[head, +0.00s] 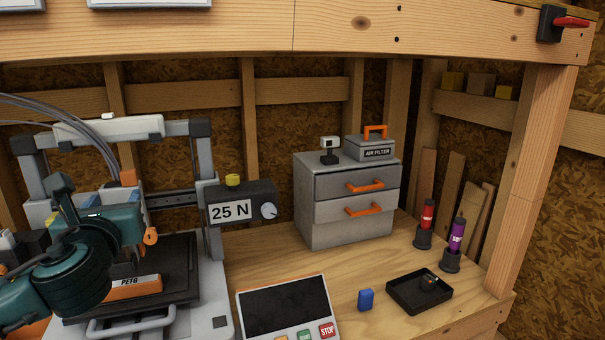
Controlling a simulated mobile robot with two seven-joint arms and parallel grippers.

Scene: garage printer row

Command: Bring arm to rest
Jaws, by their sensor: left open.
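My left arm comes in from the left edge, with a thick teal and dark wrist. My left gripper (118,212) is in front of the 3D printer (208,275), above its dark bed, and it is open. The wrist and hand hide part of the printer's middle. I see nothing held in the gripper, though its fingers are hard to make out against the printer. My right gripper is not in view.
A 25 N gauge box (240,207) is right of the printer. A control panel (287,307), blue block (366,300) and black tray (404,299) lie in front. A drawer unit (350,205) bears an air filter case (371,147). Red (427,215) and purple (457,235) tubes stand right.

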